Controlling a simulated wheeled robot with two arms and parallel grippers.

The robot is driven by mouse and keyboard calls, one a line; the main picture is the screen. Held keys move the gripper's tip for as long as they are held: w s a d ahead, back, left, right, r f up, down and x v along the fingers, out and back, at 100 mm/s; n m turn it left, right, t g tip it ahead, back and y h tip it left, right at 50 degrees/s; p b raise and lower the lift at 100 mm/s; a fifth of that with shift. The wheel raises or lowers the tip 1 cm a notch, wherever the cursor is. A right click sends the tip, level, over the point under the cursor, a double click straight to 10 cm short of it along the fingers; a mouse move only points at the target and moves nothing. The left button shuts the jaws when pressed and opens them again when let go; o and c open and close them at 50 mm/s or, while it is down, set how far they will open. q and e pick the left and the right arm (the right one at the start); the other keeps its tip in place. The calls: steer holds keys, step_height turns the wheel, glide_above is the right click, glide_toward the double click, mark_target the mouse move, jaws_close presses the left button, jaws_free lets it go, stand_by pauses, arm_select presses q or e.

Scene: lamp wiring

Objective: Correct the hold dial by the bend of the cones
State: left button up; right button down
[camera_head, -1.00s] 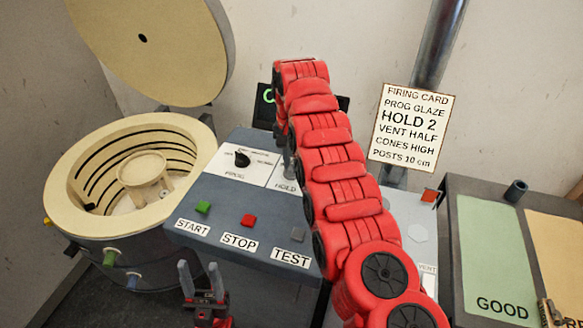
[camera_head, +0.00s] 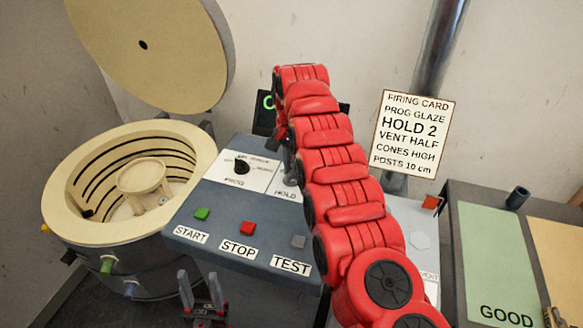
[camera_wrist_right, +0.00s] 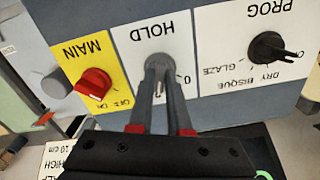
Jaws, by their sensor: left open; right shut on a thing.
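The hold dial (camera_wrist_right: 157,62) is a grey knob on a white HOLD panel in the right wrist view. My right gripper (camera_wrist_right: 160,75) is shut on it, and its fingers cover most of the knob and its scale; a "0" shows beside them. In the head view my red right arm hides much of the HOLD panel (camera_head: 287,194). The firing card (camera_head: 414,133) reads HOLD 2 and CONES HIGH. My left gripper (camera_head: 201,290) is open and empty at the bottom, in front of the control box. I cannot make out any cones.
The open kiln (camera_head: 70,200) stands left, its lid (camera_head: 150,60) raised. The box carries the PROG dial (camera_head: 241,166) and the START (camera_head: 202,213), STOP (camera_head: 248,228) and TEST (camera_head: 298,241) buttons. A red MAIN switch (camera_wrist_right: 95,84) is beside HOLD. A green GOOD mat (camera_head: 495,260) lies right.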

steer(key=c, duration=0.9)
jaws_free()
steer(key=shift+o, duration=0.2)
steer(key=shift+r, duration=0.5)
step_height(320, 180, up, 2)
steer(key=shift+d+r+p, duration=0.15)
steer(key=shift+r+p, duration=0.1)
steer(key=shift+p, duration=0.3)
step_height(320, 180, up, 14)
steer(key=p, duration=1.4)
steer(key=shift+f, duration=0.1)
steer(key=shift+s, duration=0.1)
